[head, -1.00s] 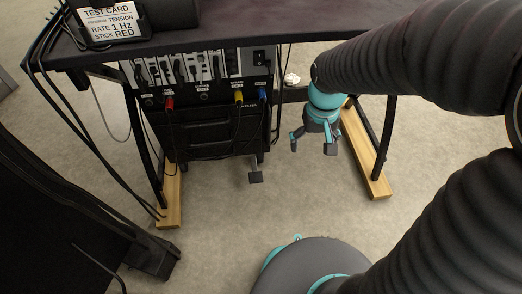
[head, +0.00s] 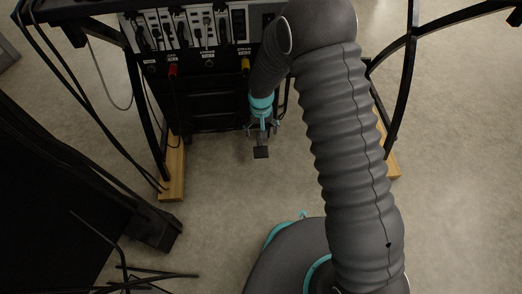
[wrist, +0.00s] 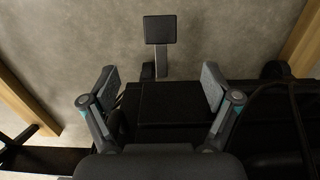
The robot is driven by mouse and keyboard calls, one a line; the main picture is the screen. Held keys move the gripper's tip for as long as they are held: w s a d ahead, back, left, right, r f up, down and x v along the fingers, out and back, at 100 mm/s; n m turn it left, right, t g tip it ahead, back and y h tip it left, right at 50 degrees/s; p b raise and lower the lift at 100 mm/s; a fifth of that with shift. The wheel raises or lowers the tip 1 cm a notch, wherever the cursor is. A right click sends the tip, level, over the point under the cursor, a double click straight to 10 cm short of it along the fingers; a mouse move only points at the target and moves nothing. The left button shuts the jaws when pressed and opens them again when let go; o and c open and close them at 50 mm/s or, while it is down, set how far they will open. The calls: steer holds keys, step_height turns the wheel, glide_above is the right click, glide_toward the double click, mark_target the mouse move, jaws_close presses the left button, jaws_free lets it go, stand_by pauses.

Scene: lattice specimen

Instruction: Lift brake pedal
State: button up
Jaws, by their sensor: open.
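The brake pedal is a small black square pad (head: 261,153) on a short metal arm, low at the front of the black equipment cabinet (head: 205,110). In the wrist view the pad (wrist: 160,29) is at the top centre, its arm running down toward the cabinet. My gripper (head: 262,130) points down by the pedal in the head view. In the wrist view my gripper (wrist: 158,80) is open and empty, its fingers apart to either side of the pedal's line. The pad lies beyond the fingertips, apart from them.
Wooden feet stand at left (head: 172,170) and right (head: 393,160) of the cabinet. Black cables (head: 75,105) hang at left. A dark panel (head: 45,200) stands at lower left. Grey floor (head: 225,195) in front of the cabinet is clear.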

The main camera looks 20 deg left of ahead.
mark_target(261, 152)
step_height(261, 152, down, 14)
steer(key=shift+r+b, duration=0.1)
steer(key=shift+b, duration=0.9)
jaws_close()
